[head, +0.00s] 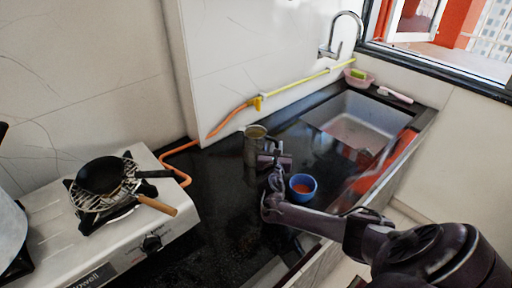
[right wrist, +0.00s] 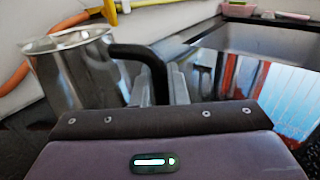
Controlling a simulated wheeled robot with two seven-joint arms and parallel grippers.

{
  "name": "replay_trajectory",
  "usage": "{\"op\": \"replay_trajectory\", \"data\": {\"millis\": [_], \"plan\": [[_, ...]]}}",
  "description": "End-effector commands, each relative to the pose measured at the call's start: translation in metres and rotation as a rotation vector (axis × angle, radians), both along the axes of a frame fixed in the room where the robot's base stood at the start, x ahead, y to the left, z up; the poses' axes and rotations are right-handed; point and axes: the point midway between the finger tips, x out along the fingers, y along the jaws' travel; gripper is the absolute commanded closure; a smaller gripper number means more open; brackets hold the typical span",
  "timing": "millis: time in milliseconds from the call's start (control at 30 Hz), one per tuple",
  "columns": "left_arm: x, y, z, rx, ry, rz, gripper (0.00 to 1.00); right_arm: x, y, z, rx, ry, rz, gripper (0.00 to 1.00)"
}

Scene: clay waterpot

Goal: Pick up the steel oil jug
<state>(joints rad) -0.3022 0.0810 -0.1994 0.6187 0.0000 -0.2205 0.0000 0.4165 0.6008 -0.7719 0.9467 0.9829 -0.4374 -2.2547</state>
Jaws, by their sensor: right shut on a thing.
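The steel oil jug (head: 254,148) stands upright on the black counter, in the middle of the head view. In the right wrist view the jug (right wrist: 78,72) fills the left side, with its black handle (right wrist: 146,60) arching toward the centre. My right gripper (head: 274,160) is at the jug's right side, shut on the handle. In the right wrist view its fingers (right wrist: 160,88) close around the lower part of the handle. The jug's base is partly hidden in the wrist view. My left gripper is in neither view.
A blue bowl (head: 302,187) with red contents stands just right of my right gripper. A sink (head: 350,124) lies to the right. A stove (head: 130,225) with a black pan (head: 101,175) is at the left. An orange and yellow hose (head: 235,113) runs behind the jug.

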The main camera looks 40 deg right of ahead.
Motion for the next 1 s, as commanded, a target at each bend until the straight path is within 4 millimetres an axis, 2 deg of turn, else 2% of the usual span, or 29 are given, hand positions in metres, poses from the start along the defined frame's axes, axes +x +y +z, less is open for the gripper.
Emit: {"op": "replay_trajectory", "data": {"millis": [367, 567, 667, 1000], "plan": [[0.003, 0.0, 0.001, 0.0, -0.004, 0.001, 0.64, 0.0, 0.0, 0.004, 0.0, -0.004, 0.0, 1.0], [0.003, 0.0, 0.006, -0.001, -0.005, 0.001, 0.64, 0.0, -0.001, 0.024, 0.0, -0.007, 0.0, 1.0], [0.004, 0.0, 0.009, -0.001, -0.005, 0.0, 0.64, 0.0, -0.001, 0.042, -0.001, -0.008, 0.001, 1.0], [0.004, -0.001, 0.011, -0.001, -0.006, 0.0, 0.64, 0.0, 0.0, 0.128, -0.001, -0.009, 0.002, 1.0]]}}
